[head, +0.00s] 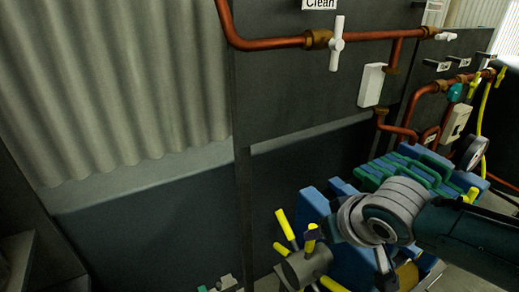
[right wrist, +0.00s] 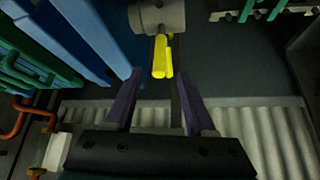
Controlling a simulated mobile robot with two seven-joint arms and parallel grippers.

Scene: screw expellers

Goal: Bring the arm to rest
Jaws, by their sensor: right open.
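My right arm (head: 460,232) comes in from the right in the head view, with its grey wrist (head: 385,208) beside blue machine parts. The wrist mostly hides the fingers there. In the right wrist view my right gripper (right wrist: 158,74) is open, its two dark purple fingers spread apart. A yellow handle (right wrist: 160,55) on a grey cylinder (right wrist: 158,15) shows beyond and between the fingertips; whether they touch it I cannot tell. In the head view the grey cylinder (head: 303,268) with several yellow handles (head: 286,226) stands just left of the wrist. My left gripper is not in view.
Blue and green machine parts (head: 410,172) stand close behind my right wrist. Copper pipes (head: 270,43) with a white valve handle (head: 336,44) run along the dark panel. A gauge (head: 473,152) and yellow hose (head: 483,115) are at right. The corrugated wall (head: 110,80) is at left.

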